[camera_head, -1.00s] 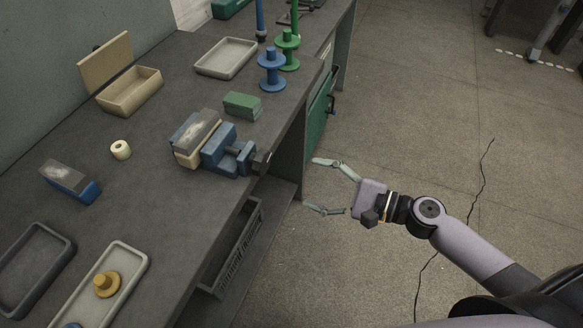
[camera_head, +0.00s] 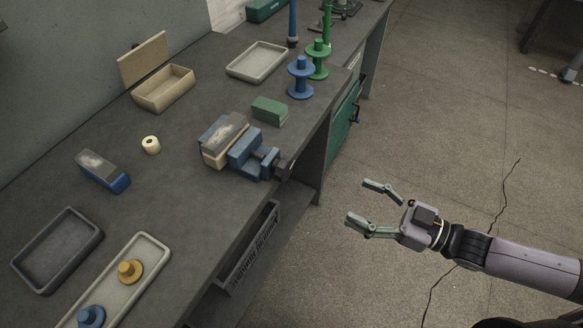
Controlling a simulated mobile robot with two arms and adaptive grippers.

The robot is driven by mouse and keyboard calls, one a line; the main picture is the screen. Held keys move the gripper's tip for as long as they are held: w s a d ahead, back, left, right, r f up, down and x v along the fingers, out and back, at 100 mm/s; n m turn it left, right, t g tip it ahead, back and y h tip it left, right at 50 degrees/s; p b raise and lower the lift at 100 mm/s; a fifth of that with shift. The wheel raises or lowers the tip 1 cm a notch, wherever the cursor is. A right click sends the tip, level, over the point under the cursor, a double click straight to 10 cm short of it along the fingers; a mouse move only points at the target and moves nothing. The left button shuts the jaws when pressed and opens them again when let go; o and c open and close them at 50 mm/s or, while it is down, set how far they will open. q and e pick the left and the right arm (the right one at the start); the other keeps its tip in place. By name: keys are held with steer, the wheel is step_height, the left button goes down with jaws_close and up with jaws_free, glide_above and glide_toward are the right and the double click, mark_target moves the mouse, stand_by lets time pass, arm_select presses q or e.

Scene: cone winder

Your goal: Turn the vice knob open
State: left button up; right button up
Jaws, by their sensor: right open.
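The blue vice (camera_head: 247,153) sits at the right edge of the grey workbench. A wooden block with a pale, worn top (camera_head: 224,136) is at its left side. The dark vice knob (camera_head: 285,169) sticks out past the bench edge on the vice's right end. My right gripper (camera_head: 357,201) is open and empty over the floor, to the right of the knob and lower in the picture, clearly apart from it. Its fingers point left toward the bench. My left gripper is not in view.
A green block (camera_head: 269,111), a blue spool (camera_head: 301,78) and a green spool (camera_head: 318,60) stand behind the vice. A dark tray (camera_head: 59,252) and a pale tray (camera_head: 153,247) with spools lie at front left. Floor right of the bench is clear.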

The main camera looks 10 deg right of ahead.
mark_target(288, 170)
steer(key=p+x, duration=0.2)
steer(key=x, duration=1.5)
steer(key=shift+w+a, duration=0.1)
steer(key=shift+c, duration=0.5)
steer(key=c, duration=1.1)
